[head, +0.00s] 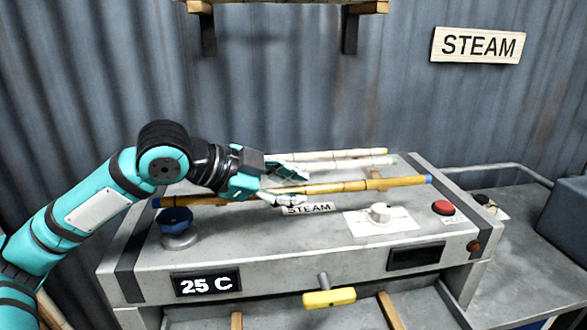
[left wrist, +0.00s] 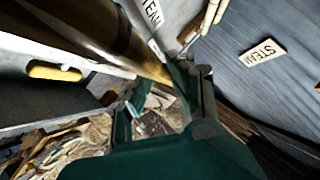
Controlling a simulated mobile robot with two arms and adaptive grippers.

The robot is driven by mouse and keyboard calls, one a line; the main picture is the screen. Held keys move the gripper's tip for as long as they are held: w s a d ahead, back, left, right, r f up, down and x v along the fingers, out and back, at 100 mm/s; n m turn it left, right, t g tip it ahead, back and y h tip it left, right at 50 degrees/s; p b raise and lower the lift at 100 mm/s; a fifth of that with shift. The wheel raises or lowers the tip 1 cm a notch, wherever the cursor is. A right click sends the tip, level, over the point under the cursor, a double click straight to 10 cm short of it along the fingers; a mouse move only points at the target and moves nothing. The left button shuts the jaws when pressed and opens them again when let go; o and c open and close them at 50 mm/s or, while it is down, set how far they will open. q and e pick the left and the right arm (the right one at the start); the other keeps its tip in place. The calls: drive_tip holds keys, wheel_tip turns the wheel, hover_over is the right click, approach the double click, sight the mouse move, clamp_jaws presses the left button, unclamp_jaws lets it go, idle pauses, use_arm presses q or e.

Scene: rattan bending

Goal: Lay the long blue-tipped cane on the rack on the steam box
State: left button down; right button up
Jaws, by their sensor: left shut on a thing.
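The long tan cane (head: 345,187) has blue ends and lies across the picture above the grey steam box (head: 285,255). My left gripper (head: 287,186) is shut on this cane near its middle. The cane (left wrist: 95,28) also shows large in the left wrist view, running toward the left fingers (left wrist: 158,108). Whether the cane touches anything below is unclear. Behind it, pale canes (head: 340,163) lie along the back of the box top. The rack is hard to make out; a small wooden piece (head: 375,173) shows by the canes. My right gripper is out of view.
The box top bears a blue knob (head: 175,222), a white dial (head: 380,212) and a red button (head: 442,208). Its front has a 25 C display (head: 206,284) and yellow handle (head: 328,298). A wooden shelf (head: 280,5) hangs above. A dark case (head: 563,222) stands right.

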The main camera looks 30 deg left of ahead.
use_arm(q)
drive_tip(key=w+a+p, duration=0.1)
drive_tip(key=w, duration=0.3)
drive_tip(key=w+a+p, duration=0.1)
drive_tip(key=w+a, duration=0.1)
drive_tip(key=w, duration=0.1)
drive_tip(key=w+a+f+p, duration=0.1)
drive_tip(key=w+a+p, duration=0.1)
drive_tip(key=w, duration=0.2)
drive_tip(key=shift+w, duration=0.3)
wheel_tip(320, 180, down, 3)
drive_tip(key=shift+a+f+p, duration=0.1)
drive_tip(key=shift+p, duration=0.4)
drive_tip(key=shift+f, duration=0.2)
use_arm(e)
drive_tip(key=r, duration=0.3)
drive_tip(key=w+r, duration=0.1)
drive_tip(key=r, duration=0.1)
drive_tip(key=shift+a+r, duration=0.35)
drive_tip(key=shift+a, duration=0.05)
use_arm(q)
drive_tip(key=shift+f, duration=0.1)
drive_tip(key=shift+f, duration=0.1)
drive_tip(key=c, duration=1.2)
unclamp_jaws()
drive_tip(key=shift+o, duration=0.2)
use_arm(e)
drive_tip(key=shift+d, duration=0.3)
